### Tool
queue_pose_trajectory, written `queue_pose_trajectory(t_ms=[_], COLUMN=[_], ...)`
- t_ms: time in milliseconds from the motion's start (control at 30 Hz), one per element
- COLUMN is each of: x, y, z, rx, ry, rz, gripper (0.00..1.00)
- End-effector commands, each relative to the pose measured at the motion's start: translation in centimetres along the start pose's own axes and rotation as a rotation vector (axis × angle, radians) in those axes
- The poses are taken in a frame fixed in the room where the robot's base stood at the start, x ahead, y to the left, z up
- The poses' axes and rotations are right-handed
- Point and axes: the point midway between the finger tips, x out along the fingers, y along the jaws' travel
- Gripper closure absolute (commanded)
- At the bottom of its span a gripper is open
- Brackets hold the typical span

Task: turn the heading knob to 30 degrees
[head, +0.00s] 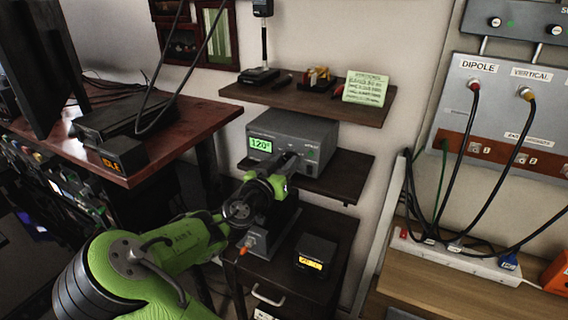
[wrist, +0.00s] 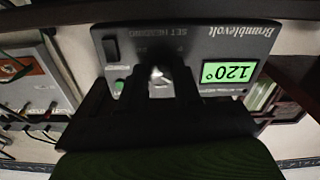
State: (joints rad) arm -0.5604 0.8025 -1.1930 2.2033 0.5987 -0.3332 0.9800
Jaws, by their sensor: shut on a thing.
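The grey controller box (head: 318,135) stands on the middle shelf with a lit green display (head: 262,145) reading 120°. In the wrist view the box (wrist: 120,45) appears upside down, and its display (wrist: 229,74) also reads 120°. The heading knob (wrist: 159,74) is on its front, by the "SET HEADING" print, mostly hidden between my dark fingers. My gripper (head: 287,160) reaches the front of the box and is shut on the knob; it also shows in the wrist view (wrist: 159,82).
Below stands a grey device (head: 257,240) with an orange-tipped part, partly behind my arm, beside a small black box (head: 316,252) with an orange display. The upper shelf (head: 300,97) overhangs the controller. A desk (head: 180,125) is at left; a cabled antenna panel (head: 500,110) at right.

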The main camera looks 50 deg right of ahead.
Motion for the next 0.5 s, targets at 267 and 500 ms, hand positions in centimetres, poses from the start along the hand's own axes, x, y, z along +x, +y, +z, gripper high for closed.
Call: queue_pose_trajectory(t_ms=[267,500], x=[0.01,0.0], y=[0.13,0.16], z=[-0.08,-0.14], rx=[-0.247,-0.477], ry=[-0.003,-0.003], rz=[0.001,0.001], gripper=[0.98,0.98])
